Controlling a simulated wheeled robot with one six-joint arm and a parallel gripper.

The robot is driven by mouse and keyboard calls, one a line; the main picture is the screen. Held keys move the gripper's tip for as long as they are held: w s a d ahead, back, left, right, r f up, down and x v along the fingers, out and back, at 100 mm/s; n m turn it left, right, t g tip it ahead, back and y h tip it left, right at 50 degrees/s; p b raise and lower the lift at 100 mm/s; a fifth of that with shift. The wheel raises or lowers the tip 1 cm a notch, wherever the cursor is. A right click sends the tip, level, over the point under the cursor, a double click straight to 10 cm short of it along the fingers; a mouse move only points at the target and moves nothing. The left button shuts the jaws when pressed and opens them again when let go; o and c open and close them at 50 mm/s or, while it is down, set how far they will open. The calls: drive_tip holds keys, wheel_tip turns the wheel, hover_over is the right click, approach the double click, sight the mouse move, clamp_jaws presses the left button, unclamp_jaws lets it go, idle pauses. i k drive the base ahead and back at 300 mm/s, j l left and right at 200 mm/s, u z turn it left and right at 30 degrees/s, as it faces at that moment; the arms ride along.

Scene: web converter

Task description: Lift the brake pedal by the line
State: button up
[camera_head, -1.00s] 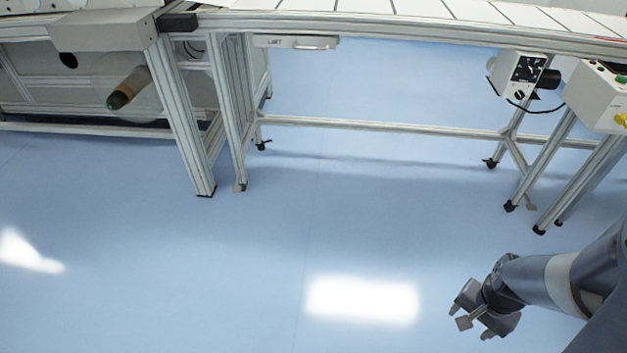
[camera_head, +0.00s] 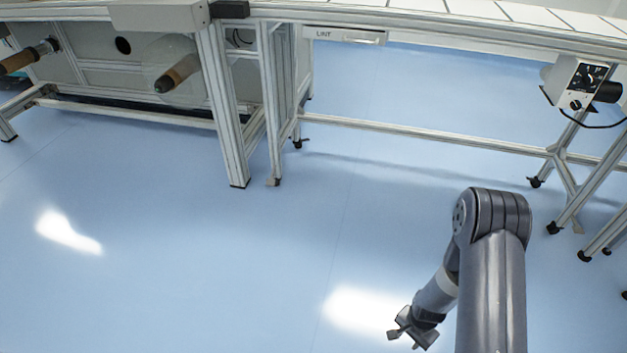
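Small pedal-like tabs stick out at the feet of the metal frames. One grey-tan tab (camera_head: 273,182) is at the foot of the frame left of centre. A dark foot with a tab (camera_head: 299,143) is just behind it. On the right-hand stand there are a dark foot with a lever (camera_head: 536,182) and another foot (camera_head: 555,228) with a pale tab beside it. I cannot tell from the picture which one is the brake pedal. My gripper (camera_head: 405,341) hangs low at the bottom centre-right, far from all of them.
A long conveyor table (camera_head: 420,33) with a drawer marked LINT (camera_head: 345,36) runs across the top. A low crossbar (camera_head: 420,135) spans between its legs. A roll machine (camera_head: 100,75) stands at left, and a control box (camera_head: 578,85) hangs at right. The blue floor in front is clear.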

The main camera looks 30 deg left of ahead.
sight(269, 182)
drive_tip(key=i+j+u, duration=0.95)
drive_tip(key=i+u, duration=0.15)
drive_tip(key=i+j, duration=0.2)
drive_tip(key=i, duration=0.5)
drive_tip(key=i+j+u, duration=0.1)
drive_tip(key=i, duration=0.6)
drive_tip(key=j, duration=0.1)
